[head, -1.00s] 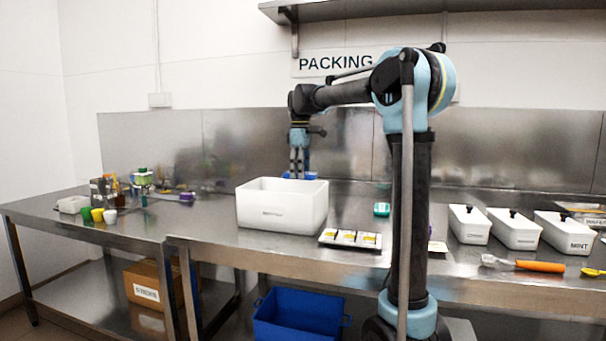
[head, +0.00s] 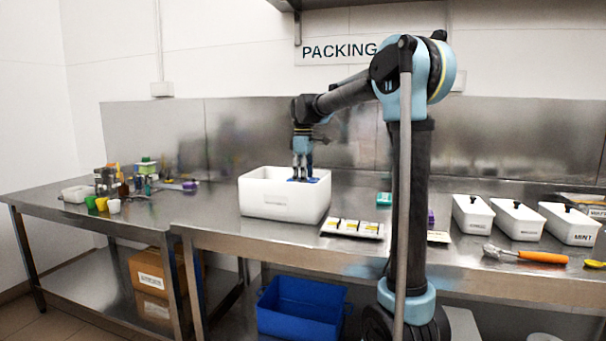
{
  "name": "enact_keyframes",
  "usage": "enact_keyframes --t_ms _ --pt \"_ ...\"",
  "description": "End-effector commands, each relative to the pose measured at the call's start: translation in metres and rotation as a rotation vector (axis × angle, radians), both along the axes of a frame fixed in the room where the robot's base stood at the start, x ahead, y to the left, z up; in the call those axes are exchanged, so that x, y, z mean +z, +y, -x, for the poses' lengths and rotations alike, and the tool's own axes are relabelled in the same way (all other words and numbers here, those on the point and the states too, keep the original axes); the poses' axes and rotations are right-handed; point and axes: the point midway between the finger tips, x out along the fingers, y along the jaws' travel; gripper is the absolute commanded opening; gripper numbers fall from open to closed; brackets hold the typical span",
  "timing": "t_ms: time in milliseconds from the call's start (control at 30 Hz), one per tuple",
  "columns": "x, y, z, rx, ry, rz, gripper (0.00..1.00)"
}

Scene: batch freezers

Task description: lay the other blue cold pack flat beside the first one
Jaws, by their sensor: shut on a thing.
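A blue cold pack (head: 314,180) is in my gripper (head: 301,177), lying roughly level at the right back part of the white box's (head: 283,206) opening. My gripper points straight down and is shut on the pack. The pack shows just above the box's front rim; whether it touches anything inside I cannot tell. The inside floor of the box is hidden by its front wall, and no other blue cold pack shows.
A tray with white and yellow packets (head: 352,228) sits right of the box. Several lidded white tubs (head: 515,220) and an orange-handled scoop (head: 541,257) are farther right. Small cups (head: 102,204) stand on the left table. A blue crate (head: 298,306) is below.

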Motion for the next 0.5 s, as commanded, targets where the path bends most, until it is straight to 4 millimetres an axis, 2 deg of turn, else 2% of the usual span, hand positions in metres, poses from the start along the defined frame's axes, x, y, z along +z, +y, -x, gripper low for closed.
enact_keyframes --t_ms 500 --pt "-0.042 0.0 0.0 0.0 0.0 0.0 0.28"
